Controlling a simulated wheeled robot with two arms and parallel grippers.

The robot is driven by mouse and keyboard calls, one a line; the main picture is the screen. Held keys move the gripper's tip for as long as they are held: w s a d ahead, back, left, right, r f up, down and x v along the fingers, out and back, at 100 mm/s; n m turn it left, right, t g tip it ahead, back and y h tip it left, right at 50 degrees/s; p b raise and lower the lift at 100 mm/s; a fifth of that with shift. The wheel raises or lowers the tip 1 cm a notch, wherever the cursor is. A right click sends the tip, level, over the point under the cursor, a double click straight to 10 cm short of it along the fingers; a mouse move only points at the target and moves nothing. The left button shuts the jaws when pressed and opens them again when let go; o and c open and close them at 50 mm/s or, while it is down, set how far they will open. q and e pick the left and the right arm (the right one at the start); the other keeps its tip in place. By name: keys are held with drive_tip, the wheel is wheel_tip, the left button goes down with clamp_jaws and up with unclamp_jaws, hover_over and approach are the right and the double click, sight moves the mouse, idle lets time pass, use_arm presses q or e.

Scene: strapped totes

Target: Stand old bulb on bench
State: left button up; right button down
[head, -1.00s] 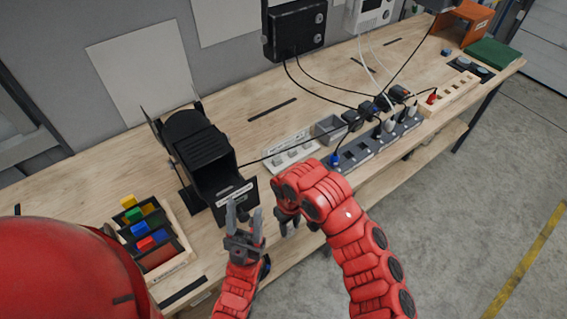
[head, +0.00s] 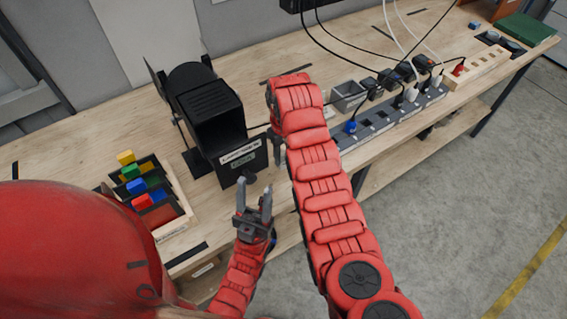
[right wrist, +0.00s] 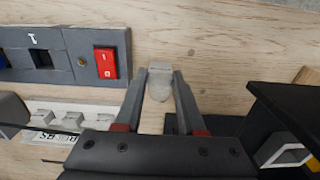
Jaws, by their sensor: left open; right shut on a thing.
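The old bulb (right wrist: 160,83) shows in the right wrist view between the fingers of my right gripper (right wrist: 160,88), which is shut on it. Its pale, squarish end points away from the palm, and its rounded, cloudy part sits nearer the palm. Bench wood lies behind it; I cannot tell whether it touches. In the head view my right gripper (head: 278,150) is mostly hidden by its red arm, over the bench (head: 110,128) just right of the black lamp housing (head: 212,112). The bulb is not clear there.
A rack with coloured blocks (head: 165,213) stands left of the housing. A power strip (head: 385,122) with plugs and cables runs along the bench to the right. A red switch (right wrist: 106,62) and a white labelled holder (right wrist: 60,116) show in the right wrist view.

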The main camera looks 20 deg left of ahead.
sight(284, 161)
drive_tip(key=shift+w+a+f+b, duration=0.1)
drive_tip(key=shift+w+a+b, duration=0.05)
drive_tip(key=shift+w+b, duration=0.2)
wheel_tip(284, 161, down, 2)
drive_tip(key=shift+p, duration=1.1)
drive_tip(key=shift+f, duration=0.6)
drive_tip(key=shift+f, duration=0.1)
drive_tip(key=shift+f, duration=0.15)
drive_tip(key=c, duration=0.5)
unclamp_jaws()
